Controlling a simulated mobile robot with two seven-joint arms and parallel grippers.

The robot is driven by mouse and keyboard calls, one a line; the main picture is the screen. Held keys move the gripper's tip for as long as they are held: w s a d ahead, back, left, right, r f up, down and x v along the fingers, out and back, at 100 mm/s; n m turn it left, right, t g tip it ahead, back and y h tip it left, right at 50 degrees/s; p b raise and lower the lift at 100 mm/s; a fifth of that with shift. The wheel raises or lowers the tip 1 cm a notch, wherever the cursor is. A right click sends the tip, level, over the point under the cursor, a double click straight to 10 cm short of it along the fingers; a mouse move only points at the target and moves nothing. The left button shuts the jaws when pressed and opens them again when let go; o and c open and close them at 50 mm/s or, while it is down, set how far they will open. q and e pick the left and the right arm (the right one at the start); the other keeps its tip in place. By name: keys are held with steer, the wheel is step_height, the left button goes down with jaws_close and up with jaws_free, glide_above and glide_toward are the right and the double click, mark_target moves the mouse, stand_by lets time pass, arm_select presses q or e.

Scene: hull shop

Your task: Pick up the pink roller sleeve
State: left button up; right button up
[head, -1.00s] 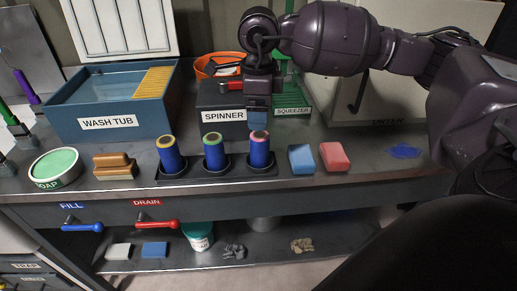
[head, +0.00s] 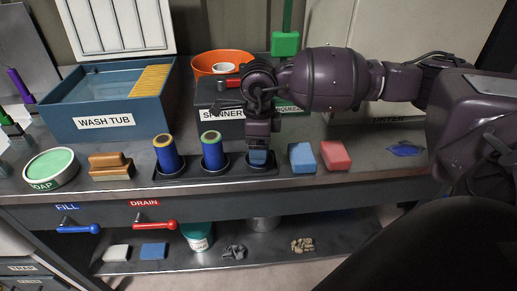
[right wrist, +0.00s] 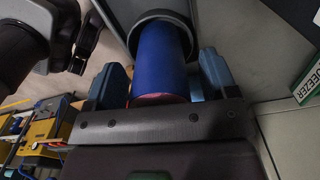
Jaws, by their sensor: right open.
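The pink roller sleeve is blue-bodied with a pink end; it shows in the right wrist view (right wrist: 162,60), standing in a round dark cup. My right gripper (head: 258,157) is open, pointing down over the sleeve at the right end of the holder tray. In the wrist view its two light-blue fingers (right wrist: 160,82) are on either side of the sleeve, with the pink end close to the palm. A gap shows at least on the left side. In the head view the gripper hides most of this sleeve. My left gripper is not seen.
Two other blue sleeves, yellow-ended (head: 166,154) and green-ended (head: 212,150), stand in the same tray to the left. A blue sponge (head: 302,158) and a red sponge (head: 334,156) lie just right. The spinner (head: 208,98) is close behind; the wash tub (head: 105,110) is back left.

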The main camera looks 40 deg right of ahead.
steer(key=c, duration=1)
steer(key=shift+r, duration=0.15)
